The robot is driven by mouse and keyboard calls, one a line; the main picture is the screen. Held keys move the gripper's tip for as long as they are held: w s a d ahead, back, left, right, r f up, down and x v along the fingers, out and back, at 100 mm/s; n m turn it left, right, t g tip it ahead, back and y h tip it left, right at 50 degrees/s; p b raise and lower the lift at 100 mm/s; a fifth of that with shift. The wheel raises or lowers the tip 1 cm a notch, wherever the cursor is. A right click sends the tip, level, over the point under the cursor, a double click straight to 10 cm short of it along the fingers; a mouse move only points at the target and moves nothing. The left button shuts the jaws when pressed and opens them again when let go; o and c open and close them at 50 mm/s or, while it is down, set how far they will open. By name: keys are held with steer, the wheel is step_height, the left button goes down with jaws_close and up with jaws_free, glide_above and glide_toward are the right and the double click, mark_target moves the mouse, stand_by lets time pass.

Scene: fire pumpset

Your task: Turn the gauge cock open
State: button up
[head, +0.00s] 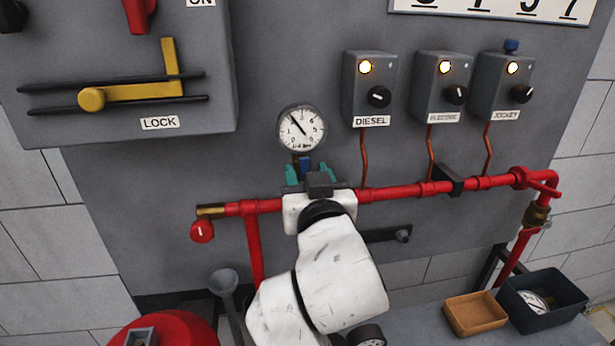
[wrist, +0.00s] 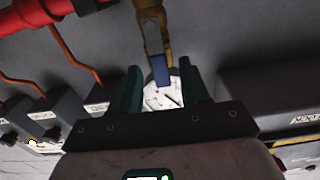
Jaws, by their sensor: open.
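The gauge cock is a small brass fitting (wrist: 154,35) with a blue handle (wrist: 160,71), just under the round pressure gauge (head: 302,128). In the head view the blue handle (head: 306,162) shows just above my gripper (head: 307,173), and my gripper hides the pipe behind it. In the wrist view my gripper (wrist: 161,88) has its two teal fingers apart, one on each side of the blue handle with a gap at both sides. The white gauge face (wrist: 163,96) shows between the fingers. Its needle points to the upper left.
A red pipe (head: 400,191) runs across the panel behind my gripper. Three grey control boxes (head: 370,88) with lit lamps are to the right, a grey LOCK box (head: 110,60) to the left. Two trays (head: 475,314) stand at the lower right.

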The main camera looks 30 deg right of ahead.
steer(key=b+v, duration=0.1)
steer(key=v, duration=0.9)
steer(key=shift+s+a+b, duration=0.15)
steer(key=shift+s+b, duration=0.2)
steer(key=shift+s, duration=0.05)
